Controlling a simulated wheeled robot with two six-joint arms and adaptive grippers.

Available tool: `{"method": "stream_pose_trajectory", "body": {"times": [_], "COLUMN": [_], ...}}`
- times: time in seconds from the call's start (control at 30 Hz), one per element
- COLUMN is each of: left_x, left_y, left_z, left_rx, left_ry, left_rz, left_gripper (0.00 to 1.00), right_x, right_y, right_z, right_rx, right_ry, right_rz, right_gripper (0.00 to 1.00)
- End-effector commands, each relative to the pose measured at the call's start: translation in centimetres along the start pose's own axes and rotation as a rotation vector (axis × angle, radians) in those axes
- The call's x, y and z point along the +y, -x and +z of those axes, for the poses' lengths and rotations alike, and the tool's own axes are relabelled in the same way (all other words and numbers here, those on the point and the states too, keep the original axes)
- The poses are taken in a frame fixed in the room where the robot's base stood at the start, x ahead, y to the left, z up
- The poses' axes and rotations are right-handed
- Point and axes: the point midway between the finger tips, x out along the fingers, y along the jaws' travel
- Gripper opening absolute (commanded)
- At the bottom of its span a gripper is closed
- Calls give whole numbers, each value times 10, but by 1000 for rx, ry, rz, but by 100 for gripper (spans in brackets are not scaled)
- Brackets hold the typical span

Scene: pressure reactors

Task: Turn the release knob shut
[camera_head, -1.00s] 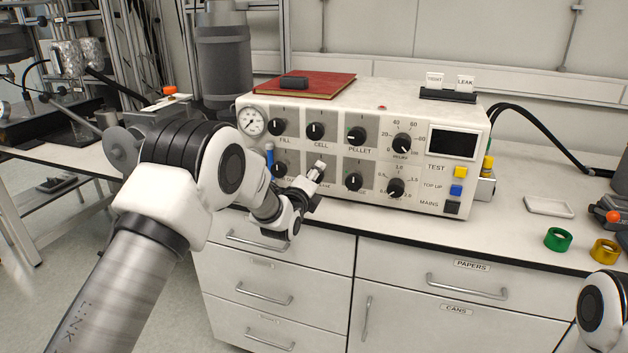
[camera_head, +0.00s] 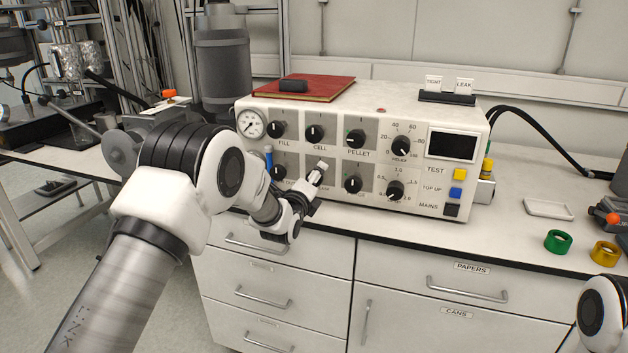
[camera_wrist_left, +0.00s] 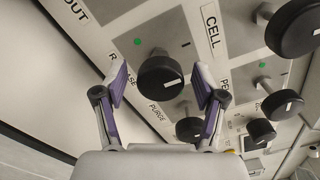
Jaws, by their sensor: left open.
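The release knob (camera_wrist_left: 160,77) is a round black knob with a white pointer line, on the white front panel. Its label, partly covered by a finger, is beside it in the left wrist view. The pointer line points to the right there; a green dot and a dark tick are near the knob. My left gripper (camera_wrist_left: 161,82) is open, one finger on each side of the knob, with a gap visible on both sides. In the head view my left gripper (camera_head: 318,178) is at the lower row of the panel and hides this knob.
The purge knob (camera_wrist_left: 190,130) is close to the right finger, and the cell knob (camera_wrist_left: 290,27) is at upper right. The control box (camera_head: 300,195) stands on the bench, with a red book (camera_head: 325,87) on top. Green (camera_head: 558,241) and yellow (camera_head: 605,253) rings lie to the right.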

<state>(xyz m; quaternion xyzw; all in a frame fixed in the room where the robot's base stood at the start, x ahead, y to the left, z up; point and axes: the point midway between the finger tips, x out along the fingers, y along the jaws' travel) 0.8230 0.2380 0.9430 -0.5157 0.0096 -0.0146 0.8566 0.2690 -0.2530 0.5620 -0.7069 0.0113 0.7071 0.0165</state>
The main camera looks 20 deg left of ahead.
Motion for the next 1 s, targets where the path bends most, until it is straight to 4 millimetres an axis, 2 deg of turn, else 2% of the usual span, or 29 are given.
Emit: {"method": "stream_pose_trajectory", "body": {"times": [0.13,0.23,0.5,0.6,0.73,1.0], "left_x": [0,0,0,0,0,0], "left_y": [5,20,89,107,119,120], "left_z": [0,0,0,0,0,0], "left_rx": [-1,0,1,1,0,0], "left_ry": [1,1,0,0,0,0], "left_rz": [0,1,3,2,0,0], "left_gripper": [70,70,70,70,70,70], "right_x": [0,0,0,0,0,0], "right_y": [0,0,0,0,0,0], "right_z": [0,0,0,0,0,0], "right_rx": [0,0,0,0,0,0], "right_ry": [0,0,0,0,0,0], "right_rz": [0,0,0,0,0,0], "right_gripper": [40,40,40,40,40,40]}}
